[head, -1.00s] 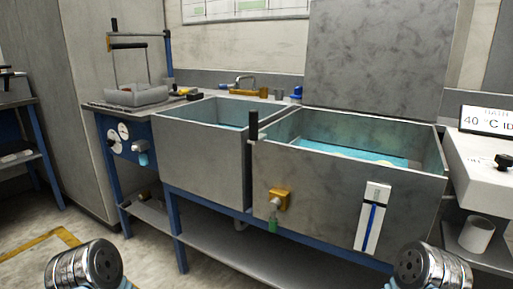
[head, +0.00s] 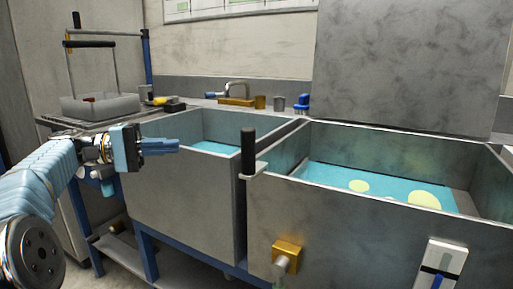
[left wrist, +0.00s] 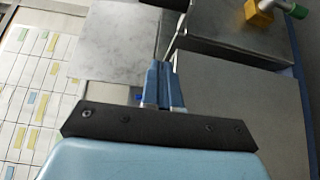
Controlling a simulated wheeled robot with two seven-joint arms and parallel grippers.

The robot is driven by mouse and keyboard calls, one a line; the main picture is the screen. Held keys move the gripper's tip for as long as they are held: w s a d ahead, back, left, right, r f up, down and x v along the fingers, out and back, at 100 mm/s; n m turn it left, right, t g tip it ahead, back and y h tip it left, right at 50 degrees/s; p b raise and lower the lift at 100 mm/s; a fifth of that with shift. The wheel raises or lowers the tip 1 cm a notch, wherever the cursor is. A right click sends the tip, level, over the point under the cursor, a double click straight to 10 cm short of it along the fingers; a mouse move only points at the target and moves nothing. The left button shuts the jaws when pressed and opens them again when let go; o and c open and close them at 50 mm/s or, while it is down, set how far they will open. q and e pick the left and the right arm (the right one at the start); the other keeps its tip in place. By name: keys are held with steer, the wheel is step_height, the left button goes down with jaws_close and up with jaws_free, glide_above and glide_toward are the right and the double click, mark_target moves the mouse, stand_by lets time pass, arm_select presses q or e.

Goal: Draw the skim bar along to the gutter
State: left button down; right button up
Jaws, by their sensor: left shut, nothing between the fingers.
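The black upright handle (head: 248,152) of what looks like the skim bar stands on a grey bracket at the left end of the right-hand tank (head: 350,225). The rest of the bar is hard to make out. Blue liquid (head: 325,174) with pale yellow patches (head: 424,200) lies in this tank. A grey strip (head: 465,201) at its right end may be the gutter; I cannot be sure. My left gripper (head: 178,146) is shut and empty, left of the handle and apart from it, above the left tank's front. Its blue fingers show in the left wrist view (left wrist: 162,82). My right gripper is out of view.
The left tank (head: 185,200) also holds blue liquid. A brass tap (head: 236,101) and a blue-topped fitting (head: 302,103) stand behind the tanks. A yellow valve (head: 287,252) and a white gauge (head: 444,265) sit on the right tank's front. A grey tray (head: 100,106) stands at left.

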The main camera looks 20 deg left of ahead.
arm_select(q)
steer(key=w+d+r, duration=0.1)
steer(key=w+d, duration=0.2)
steer(key=d, duration=1)
steer(key=shift+r+m+h, duration=0.25)
steer(key=shift+m+h, duration=0.05)
steer(key=shift+m, duration=0.1)
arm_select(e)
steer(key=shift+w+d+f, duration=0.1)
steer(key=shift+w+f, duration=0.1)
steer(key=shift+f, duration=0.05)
